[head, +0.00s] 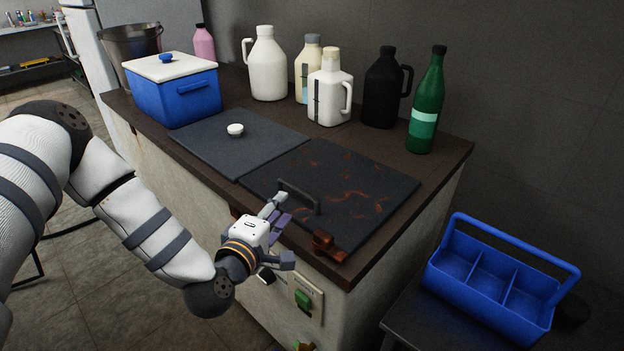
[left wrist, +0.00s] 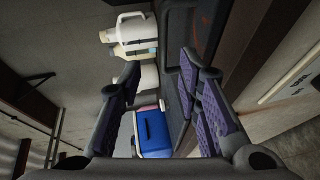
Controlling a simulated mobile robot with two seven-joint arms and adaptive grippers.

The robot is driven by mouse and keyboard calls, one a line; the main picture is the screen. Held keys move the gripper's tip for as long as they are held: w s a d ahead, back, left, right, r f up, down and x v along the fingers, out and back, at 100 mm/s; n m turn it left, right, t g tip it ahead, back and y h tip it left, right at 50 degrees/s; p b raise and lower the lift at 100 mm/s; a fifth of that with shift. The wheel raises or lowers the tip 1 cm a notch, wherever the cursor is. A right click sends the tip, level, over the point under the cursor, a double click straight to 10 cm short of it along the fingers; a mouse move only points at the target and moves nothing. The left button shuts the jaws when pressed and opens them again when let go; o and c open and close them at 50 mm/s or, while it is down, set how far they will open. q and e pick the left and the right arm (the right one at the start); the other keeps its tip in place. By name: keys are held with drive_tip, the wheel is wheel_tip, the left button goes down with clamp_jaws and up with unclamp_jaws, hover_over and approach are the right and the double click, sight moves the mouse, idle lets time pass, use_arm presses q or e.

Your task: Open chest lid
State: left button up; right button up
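The chest lid (head: 352,182) is a dark, flat panel with rusty streaks, lying shut on the right part of the brown chest top. Its dark bar handle (head: 300,197) stands near the lid's front left edge. My left gripper (head: 284,230) is open and empty, just in front of the handle at the chest's front edge. In the left wrist view the purple-padded fingers (left wrist: 163,85) are spread wide. A dark bar, seemingly the handle (left wrist: 185,78), shows beyond and between them; contact is not visible. My right gripper is not in view.
A second dark panel (head: 236,142) with a white knob lies left of the lid. Jugs (head: 330,92), a green bottle (head: 427,105) and a blue box (head: 175,95) stand behind. A reddish-brown bracket (head: 328,244) sits at the front corner. A blue caddy (head: 497,285) stands right.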

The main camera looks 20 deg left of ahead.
sight(296, 190)
use_arm(q)
drive_tip(key=w, duration=0.3)
drive_tip(key=w+f+b, duration=0.1)
drive_tip(key=w, duration=0.2)
drive_tip(key=w+f, duration=0.1)
drive_tip(key=w, duration=0.3)
drive_tip(key=shift+w+a+f, duration=0.1)
drive_tip(key=shift+a+f, duration=0.1)
drive_tip(key=shift+a, duration=0.15)
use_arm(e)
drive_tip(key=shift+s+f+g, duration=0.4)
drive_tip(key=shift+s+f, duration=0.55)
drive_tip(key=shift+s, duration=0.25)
use_arm(q)
drive_tip(key=shift+r, duration=0.1)
clamp_jaws()
